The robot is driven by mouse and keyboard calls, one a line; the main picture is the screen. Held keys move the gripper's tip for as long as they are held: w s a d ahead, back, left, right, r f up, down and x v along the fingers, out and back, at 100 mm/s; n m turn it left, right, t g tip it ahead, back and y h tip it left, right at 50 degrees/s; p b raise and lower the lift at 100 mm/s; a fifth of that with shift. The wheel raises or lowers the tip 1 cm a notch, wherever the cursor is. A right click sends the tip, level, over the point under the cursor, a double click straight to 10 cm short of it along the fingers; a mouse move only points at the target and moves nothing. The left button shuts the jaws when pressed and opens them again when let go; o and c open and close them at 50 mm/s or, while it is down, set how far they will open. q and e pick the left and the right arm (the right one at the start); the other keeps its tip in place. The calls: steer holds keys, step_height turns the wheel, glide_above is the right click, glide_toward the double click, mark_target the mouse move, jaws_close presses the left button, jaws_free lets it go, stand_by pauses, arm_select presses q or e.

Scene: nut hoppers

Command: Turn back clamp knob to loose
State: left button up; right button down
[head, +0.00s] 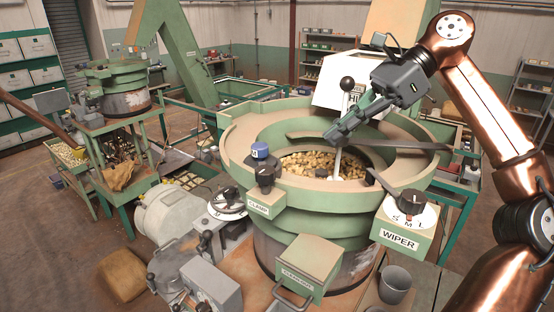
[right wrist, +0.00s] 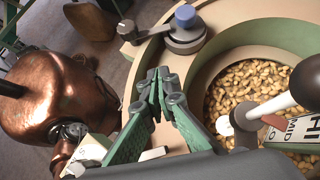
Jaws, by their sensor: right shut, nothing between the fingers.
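A green box labelled CLAMP (head: 262,205) is on the near left side of the big round green bowl (head: 232,150). A black knob (head: 265,178) stands on top of this box. Just behind it, a blue-capped knob (head: 260,150) sits on a dark base at the bowl rim. The blue-capped knob also shows in the right wrist view (right wrist: 185,15), on a grey arm. I cannot tell the clamp's setting. My right gripper (head: 332,136) is above the bowl, right of these knobs and apart from them. It is shut and empty, fingers together in the right wrist view (right wrist: 163,80). My left gripper is not in view.
A white rod with a black ball (head: 347,84) rises from the bowl beside my right gripper. Tan nuts (head: 308,163) fill the bowl's middle. A WIPER dial (head: 412,208) is at right, a CLEANOUT box (head: 308,262) in front, and a grey cup (head: 395,283) near the front right.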

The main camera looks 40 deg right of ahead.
mark_target(264, 168)
steer(key=b+x, duration=0.1)
steer(key=x, duration=0.7)
steer(key=shift+a+f, duration=0.15)
steer(key=shift+a, duration=0.05)
steer(key=a, duration=0.1)
steer(key=w+a+p, duration=0.1)
steer(key=shift+w+a+p, duration=0.15)
steer(key=shift+a+p, duration=0.15)
steer(key=shift+a, duration=0.05)
steer(key=shift+w+a, duration=0.35)
steer(key=shift+a, duration=0.25)
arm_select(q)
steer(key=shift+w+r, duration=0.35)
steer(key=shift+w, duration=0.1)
arm_select(e)
steer(key=shift+d+f, duration=0.1)
steer(key=shift+d, duration=0.1)
